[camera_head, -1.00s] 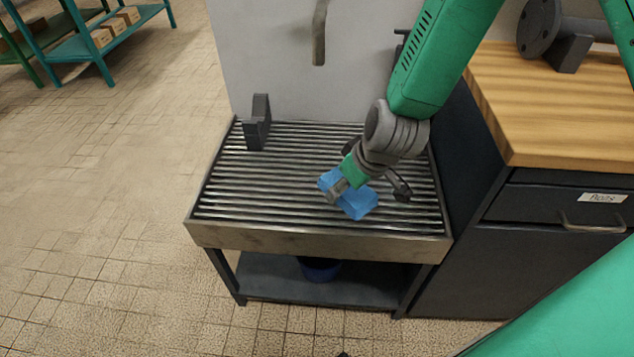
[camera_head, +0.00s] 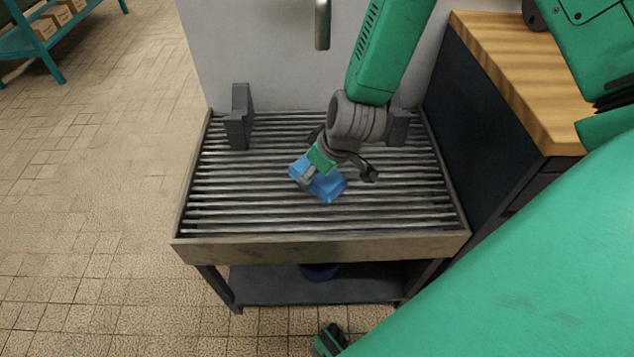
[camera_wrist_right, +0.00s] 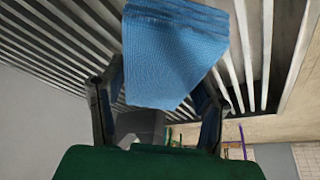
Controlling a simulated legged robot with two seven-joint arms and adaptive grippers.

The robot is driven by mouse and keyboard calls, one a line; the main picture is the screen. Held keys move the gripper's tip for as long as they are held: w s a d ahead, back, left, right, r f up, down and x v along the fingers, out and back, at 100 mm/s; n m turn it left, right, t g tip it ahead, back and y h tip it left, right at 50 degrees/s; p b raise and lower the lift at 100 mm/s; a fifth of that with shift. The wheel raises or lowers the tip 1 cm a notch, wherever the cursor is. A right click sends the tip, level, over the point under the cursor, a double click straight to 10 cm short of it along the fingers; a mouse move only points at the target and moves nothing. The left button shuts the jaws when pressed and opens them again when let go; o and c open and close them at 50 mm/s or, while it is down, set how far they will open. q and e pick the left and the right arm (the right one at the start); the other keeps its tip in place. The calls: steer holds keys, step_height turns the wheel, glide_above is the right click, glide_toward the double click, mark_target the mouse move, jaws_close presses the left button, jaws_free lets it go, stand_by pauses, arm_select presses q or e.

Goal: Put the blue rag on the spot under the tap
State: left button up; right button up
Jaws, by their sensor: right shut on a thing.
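The blue rag (camera_head: 328,185) is folded and held over the slatted grate (camera_head: 230,215) of the sink stand, near its middle. My right gripper (camera_head: 310,173) is shut on the rag. In the right wrist view the rag (camera_wrist_right: 175,55) hangs between the fingers, with the slats behind it. I cannot tell whether the rag touches the slats. The tap (camera_head: 322,25) is a grey spout in front of the back wall, above and behind the rag. No marked spot shows on the grate.
A dark upright bracket (camera_head: 239,117) stands at the back left of the grate, and another (camera_head: 398,122) at the back right, partly behind my wrist. A wooden-topped cabinet (camera_head: 500,70) borders the right side. The grate's left and front are clear.

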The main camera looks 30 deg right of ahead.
mark_target(318, 181)
step_height(318, 181, down, 3)
steer(key=shift+s+a+r+b, duration=0.1)
steer(key=shift+r+b, duration=0.05)
steer(key=shift+b, duration=0.35)
steer(key=shift+d+f, duration=0.2)
steer(key=shift+f, duration=0.15)
steer(key=shift+d, duration=0.35)
steer(key=o, duration=1.2)
steer(key=shift+d, duration=0.1)
steer(key=shift+o, duration=0.2)
steer(key=shift+a+r, duration=0.1)
steer(key=shift+a, duration=0.25)
steer(key=shift+a+r, duration=0.1)
steer(key=shift+r, duration=0.2)
steer(key=p+v, duration=0.1)
steer(key=v, duration=0.2)
steer(key=p+v, duration=0.1)
steer(key=v, duration=0.3)
steer(key=p+v, duration=0.2)
steer(key=v, duration=0.1)
steer(key=shift+s+d+r, duration=0.15)
steer(key=shift+d, duration=0.15)
steer(key=shift+s+a+r, duration=0.15)
steer(key=shift+s+r, duration=0.1)
steer(key=shift+r, duration=0.25)
